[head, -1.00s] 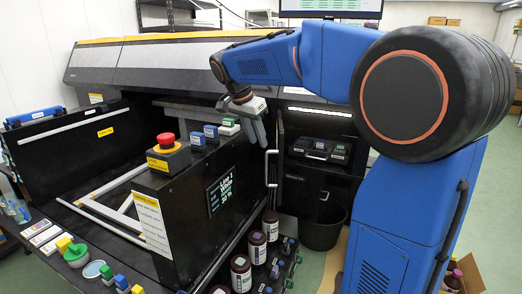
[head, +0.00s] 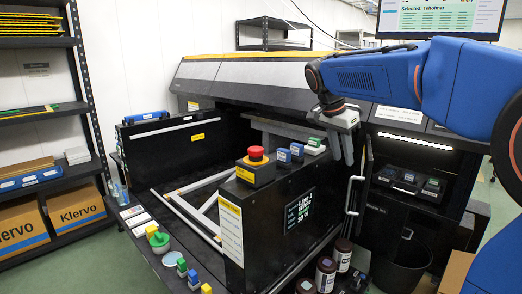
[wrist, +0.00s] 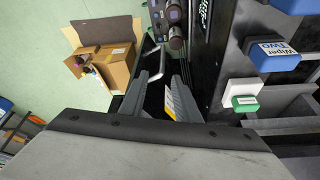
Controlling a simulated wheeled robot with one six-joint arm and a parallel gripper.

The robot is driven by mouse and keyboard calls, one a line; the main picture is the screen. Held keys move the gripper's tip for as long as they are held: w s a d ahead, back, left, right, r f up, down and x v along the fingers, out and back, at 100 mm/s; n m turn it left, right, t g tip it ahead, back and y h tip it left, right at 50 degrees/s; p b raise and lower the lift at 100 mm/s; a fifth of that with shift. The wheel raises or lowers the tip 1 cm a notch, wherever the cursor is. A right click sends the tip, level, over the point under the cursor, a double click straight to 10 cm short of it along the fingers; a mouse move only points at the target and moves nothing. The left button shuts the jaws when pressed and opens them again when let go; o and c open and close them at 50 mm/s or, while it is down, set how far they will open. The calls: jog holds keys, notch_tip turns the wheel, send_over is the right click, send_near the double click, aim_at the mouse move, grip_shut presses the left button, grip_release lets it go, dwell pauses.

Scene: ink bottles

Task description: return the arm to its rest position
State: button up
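My blue arm (head: 390,80) reaches in from the right in the head view, bent over the right part of the black machine. My gripper (head: 342,150) hangs at its end, pointing down, just right of the green-and-white block on the machine's top. In the wrist view my gripper (wrist: 160,82) has its two grey fingers spread apart with nothing between them. A "Wiper TWO" blue block (wrist: 270,55) and a green-and-white block (wrist: 243,98) show to the right of the fingers.
The machine (head: 250,85) has a red emergency button (head: 256,154) and a small screen (head: 299,211). Brown bottles (head: 325,272) stand below it. A black bin (head: 400,268) is at the right. Shelving (head: 85,90) with Klervo boxes (head: 77,215) stands at the left. An open carton (wrist: 108,65) sits on the floor.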

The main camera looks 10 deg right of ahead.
jog(key=s+a+f+n+t+y, duration=0.1)
jog(key=s+f+n+y, duration=0.1)
jog(key=s+f+n, duration=0.4)
jog(key=s+a+f+n+t+y, duration=0.2)
jog(key=s+f+n, duration=0.5)
jog(key=s+f, duration=0.7)
jog(key=s, duration=1.1)
jog(key=shift+s, duration=0.35)
